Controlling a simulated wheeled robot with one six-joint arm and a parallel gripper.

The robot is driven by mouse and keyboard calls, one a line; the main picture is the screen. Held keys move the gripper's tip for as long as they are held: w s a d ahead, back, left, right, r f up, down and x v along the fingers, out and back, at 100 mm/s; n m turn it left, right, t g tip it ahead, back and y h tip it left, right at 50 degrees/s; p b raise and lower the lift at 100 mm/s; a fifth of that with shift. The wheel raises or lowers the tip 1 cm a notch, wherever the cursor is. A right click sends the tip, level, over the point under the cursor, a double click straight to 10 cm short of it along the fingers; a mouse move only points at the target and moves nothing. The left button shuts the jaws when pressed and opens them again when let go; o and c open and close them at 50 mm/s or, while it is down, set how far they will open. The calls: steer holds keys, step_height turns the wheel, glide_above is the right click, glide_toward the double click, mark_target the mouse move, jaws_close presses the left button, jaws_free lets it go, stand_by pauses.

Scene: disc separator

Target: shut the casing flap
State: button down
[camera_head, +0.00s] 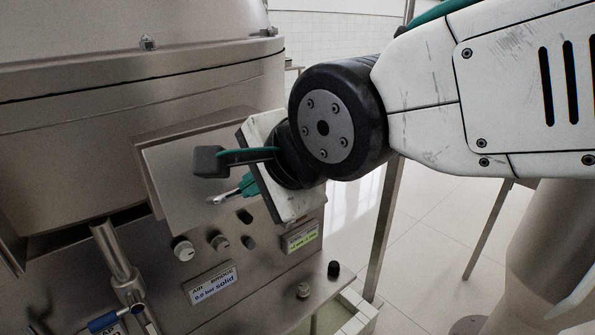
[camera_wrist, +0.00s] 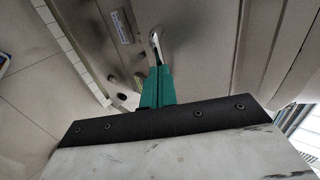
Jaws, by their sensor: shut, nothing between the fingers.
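The casing flap (camera_head: 172,165) is a flat grey metal panel on the front of the steel machine, left of my wrist in the head view. My wrist hides its right part, and I cannot tell how far it stands open. My gripper (camera_head: 213,200) has green fingers with metal tips, shut and empty, in front of the flap's lower part. In the wrist view the gripper (camera_wrist: 155,40) points at plain grey metal (camera_wrist: 205,45), which seems to be the flap. I cannot tell whether the tips touch it.
Below the flap are knobs (camera_head: 183,249), an air bridge label (camera_head: 213,285) and a yellow-green display (camera_head: 301,238). A pipe with a blue-handled valve (camera_head: 103,321) stands at lower left. Tiled floor (camera_head: 435,235) lies open to the right, past a metal post (camera_head: 384,230).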

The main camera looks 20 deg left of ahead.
steer(key=shift+w+a+f, duration=0.25)
steer(key=shift+a+f, duration=0.15)
steer(key=shift+f, duration=0.4)
steer(key=shift+w+a+f, duration=0.25)
steer(key=shift+a+f, duration=0.15)
steer(key=shift+f, duration=0.35)
steer(key=shift+x, duration=1.35)
steer(key=s+d+r, duration=0.4)
steer(key=s+d, duration=0.2)
steer(key=d, duration=0.5)
glide_toward(239, 202)
steer(key=r+x, duration=0.1)
steer(key=x, duration=0.6)
steer(key=shift+w+a, duration=0.35)
steer(key=shift+a, duration=0.1)
